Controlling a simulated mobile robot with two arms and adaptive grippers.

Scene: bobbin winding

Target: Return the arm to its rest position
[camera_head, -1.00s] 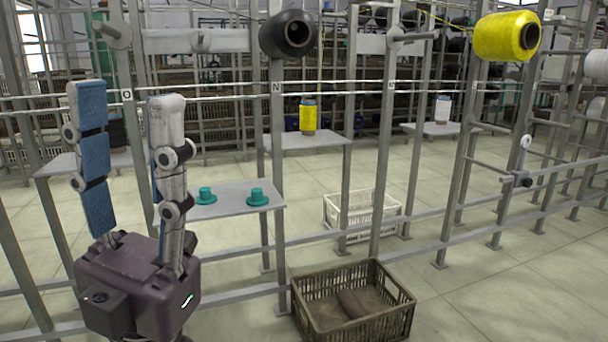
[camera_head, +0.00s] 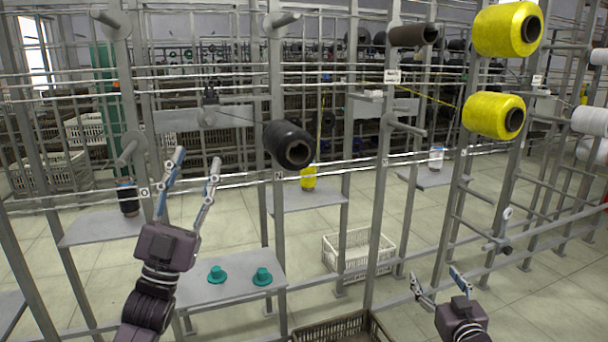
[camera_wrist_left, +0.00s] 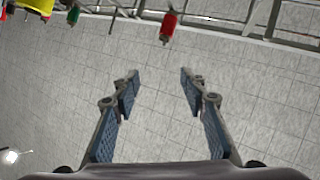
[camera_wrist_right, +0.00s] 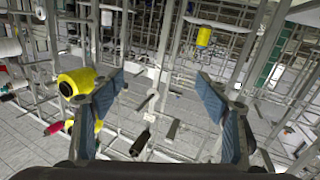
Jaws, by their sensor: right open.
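My left gripper (camera_head: 197,172) is open and empty at the left of the head view, in front of the rack, with its fingers pointing up. In the left wrist view its two padded fingers (camera_wrist_left: 158,80) stand wide apart over bare floor. My right gripper (camera_head: 437,276) is low at the bottom right of the head view. In the right wrist view its fingers (camera_wrist_right: 160,80) are spread with nothing between them but the rack behind. Both arms are mostly out of the head view.
The metal rack holds a black bobbin (camera_head: 288,145) and yellow bobbins (camera_head: 508,28). Teal parts (camera_head: 217,274) sit on a low shelf (camera_head: 215,290). A white crate (camera_head: 358,257) and a brown crate (camera_head: 335,331) stand on the floor.

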